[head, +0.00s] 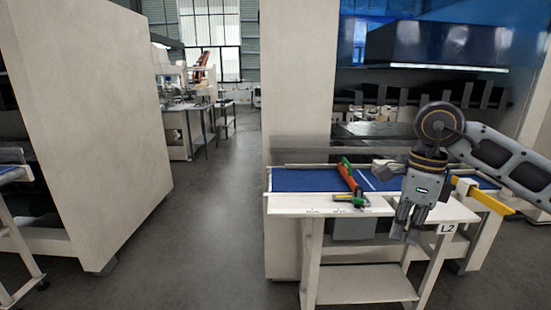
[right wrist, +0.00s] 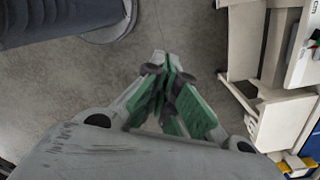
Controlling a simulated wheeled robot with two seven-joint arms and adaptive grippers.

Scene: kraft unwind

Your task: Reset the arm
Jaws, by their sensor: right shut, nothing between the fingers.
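My right gripper (head: 408,222) hangs pointing down in front of the workbench (head: 290,205) marked L2, at its right side in the head view. In the right wrist view the right gripper's green-padded fingers (right wrist: 168,85) are closed together with nothing between them, above bare floor. The right arm comes in from the right edge of the head view. My left gripper is not in view.
A green and orange tool (head: 350,183) lies on the blue mat (head: 300,180) of the bench. A yellow bar (head: 483,194) sticks out at the right. A large beige cabinet (head: 90,110) stands left. The grey aisle (head: 215,200) between is clear.

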